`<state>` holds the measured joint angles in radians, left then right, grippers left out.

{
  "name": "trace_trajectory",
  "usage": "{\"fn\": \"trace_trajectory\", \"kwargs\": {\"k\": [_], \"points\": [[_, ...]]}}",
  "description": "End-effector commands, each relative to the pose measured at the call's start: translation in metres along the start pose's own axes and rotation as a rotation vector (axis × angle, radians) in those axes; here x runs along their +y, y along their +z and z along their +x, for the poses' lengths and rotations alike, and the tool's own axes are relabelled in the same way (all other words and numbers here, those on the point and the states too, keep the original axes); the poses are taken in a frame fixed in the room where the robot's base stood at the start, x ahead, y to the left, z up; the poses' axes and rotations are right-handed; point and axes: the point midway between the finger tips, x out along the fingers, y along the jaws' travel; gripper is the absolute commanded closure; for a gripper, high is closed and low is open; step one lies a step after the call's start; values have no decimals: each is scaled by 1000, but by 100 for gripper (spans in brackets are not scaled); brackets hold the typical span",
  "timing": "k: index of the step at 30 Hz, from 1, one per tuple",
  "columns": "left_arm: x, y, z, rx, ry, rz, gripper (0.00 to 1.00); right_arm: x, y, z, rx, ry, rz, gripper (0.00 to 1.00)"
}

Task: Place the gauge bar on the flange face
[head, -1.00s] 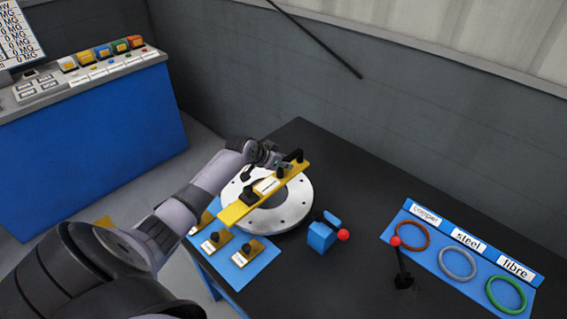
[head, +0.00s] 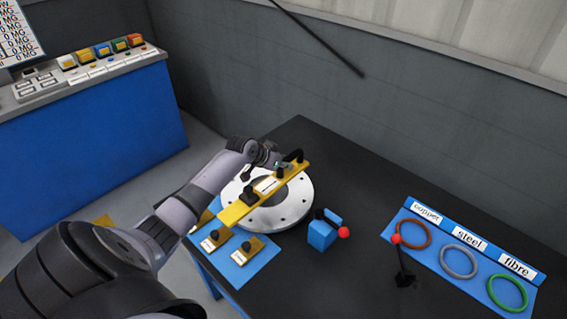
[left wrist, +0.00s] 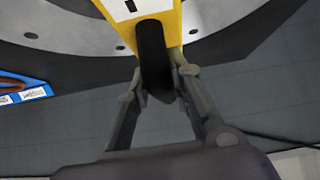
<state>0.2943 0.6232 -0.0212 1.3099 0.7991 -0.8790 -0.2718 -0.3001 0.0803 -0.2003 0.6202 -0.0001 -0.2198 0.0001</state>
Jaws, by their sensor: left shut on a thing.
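The yellow gauge bar (head: 237,211) lies across the round grey flange face (head: 295,205) in the head view, spanning it diagonally. Whether it touches the face or hovers just above it I cannot tell. My left gripper (head: 284,163) is shut on the bar's black handle at its far right end. The left wrist view shows the fingers (left wrist: 158,85) on both sides of the dark handle (left wrist: 152,50), with the yellow bar (left wrist: 172,14) beyond. The bar hides part of the flange's centre. My right gripper is in neither view.
A blue mat (head: 243,273) with yellow black-knobbed blocks lies at the table's front left. A blue block with a red ball (head: 321,235) stands right of the flange. A black lever with a red knob (head: 396,240) stands by the blue tray (head: 463,275) of copper, steel and fibre rings.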

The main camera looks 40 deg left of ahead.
Motion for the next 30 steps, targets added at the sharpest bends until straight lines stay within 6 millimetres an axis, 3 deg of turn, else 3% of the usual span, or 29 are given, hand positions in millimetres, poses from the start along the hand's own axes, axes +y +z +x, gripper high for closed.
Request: {"fn": "trace_trajectory", "kwargs": {"k": [1, 2, 12, 23, 30], "points": [[0, -1, 0, 5, -1, 0, 100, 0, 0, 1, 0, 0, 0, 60], [0, -2, 0, 5, -1, 0, 79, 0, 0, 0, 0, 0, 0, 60], [0, 0, 0, 2, 0, 0, 57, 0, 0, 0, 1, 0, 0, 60], [0, 3, -2, -4, 0, 1, 57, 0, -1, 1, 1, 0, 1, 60], [-1, 2, -38, -1, -2, 4, 57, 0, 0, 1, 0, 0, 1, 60]]}}
